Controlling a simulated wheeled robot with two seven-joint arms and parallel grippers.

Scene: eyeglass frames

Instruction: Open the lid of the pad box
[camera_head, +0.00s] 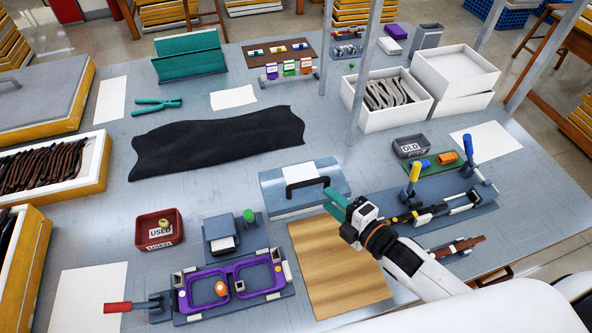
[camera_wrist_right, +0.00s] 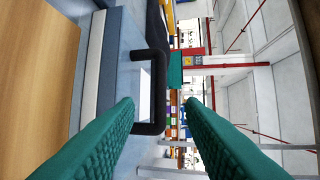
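The pad box (camera_head: 272,204) is a low grey-blue box at the middle of the table, with its lid shut. A black bar handle (camera_head: 306,185) stands on top, beside a white label (camera_head: 286,174). My right gripper (camera_head: 333,200), with teal fingers, is at the box's right end, close to the right end of the handle. In the right wrist view the fingers (camera_wrist_right: 160,101) are apart, and the black handle (camera_wrist_right: 153,80) shows between and beyond their tips. I cannot tell whether they touch it. My left gripper is not in view.
A wooden board (camera_head: 335,268) lies in front of the box. A purple frame fixture (camera_head: 232,267) and a red USED bin (camera_head: 144,236) are to the left. A tool rack (camera_head: 455,218) lies right of my right arm. A black cloth (camera_head: 215,142) lies behind the box.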

